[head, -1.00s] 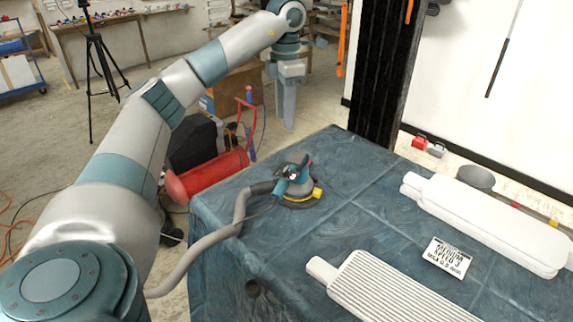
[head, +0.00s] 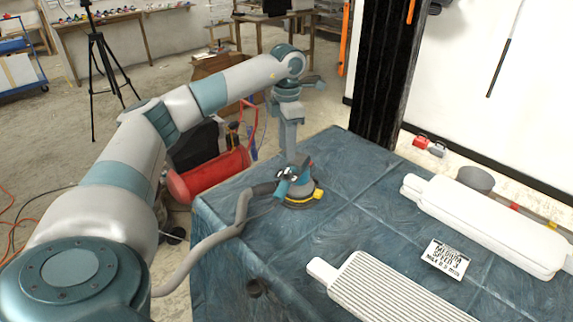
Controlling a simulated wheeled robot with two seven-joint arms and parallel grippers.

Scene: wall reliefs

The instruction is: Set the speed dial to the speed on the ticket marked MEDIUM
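A teal and black sander (head: 303,194) with a yellow part at its base stands on the blue-covered table, joined to a grey hose. Its speed dial is too small to make out. A white ticket (head: 446,259) lies on the table to the right and reads MEDIUM, SPEED 3; its last line is blurred. My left gripper (head: 291,160) points down right at the top of the sander in the picture, its fingers seen as one narrow block. I cannot tell whether it touches the sander or how wide it is open. My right gripper is out of view.
A ribbed white panel (head: 385,292) lies at the table's front. Smooth white panels (head: 490,225) are stacked at the right. The grey hose (head: 240,215) runs off the table's left edge. A black post (head: 388,75) rises behind the table. The table between sander and ticket is clear.

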